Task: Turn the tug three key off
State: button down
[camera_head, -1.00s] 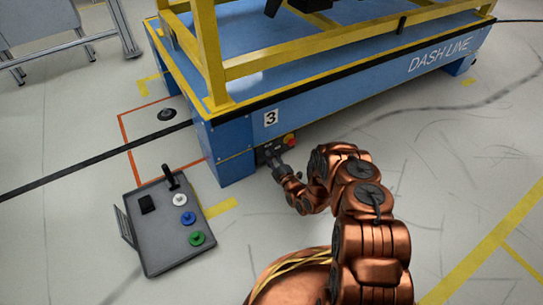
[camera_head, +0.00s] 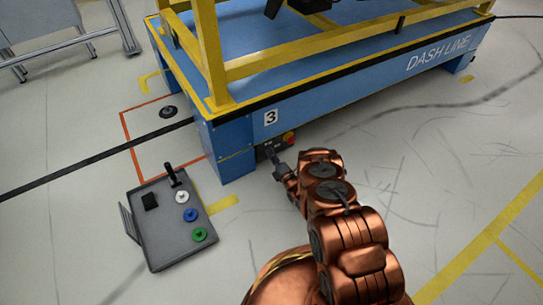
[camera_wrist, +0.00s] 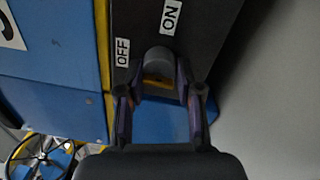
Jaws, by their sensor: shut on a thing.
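The blue tug marked 3 (camera_head: 226,140) has a dark key panel (camera_head: 264,153) low on its side. In the wrist view the panel (camera_wrist: 215,30) carries an OFF label (camera_wrist: 122,52) and an ON label (camera_wrist: 170,17). The grey rounded key (camera_wrist: 158,62) sits just below and between these labels. My gripper (camera_wrist: 158,92) has its fingers on both sides of the key and is shut on it. In the head view my gripper (camera_head: 273,156) reaches the panel and hides the key. I cannot tell exactly which label the key points to.
A red button (camera_head: 289,137) sits to the right of my gripper on the tug. Yellow frame rails (camera_head: 330,55) rise above the tug. Floor to the right is open.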

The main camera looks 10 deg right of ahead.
jog(key=c, duration=1.9)
grip_release()
jog(key=shift+a+n, duration=0.1)
jog(key=shift+n, duration=0.2)
grip_shut()
jog(key=o, duration=1.1)
grip_release()
jog(key=shift+o, duration=0.2)
jog(key=v, duration=1.2)
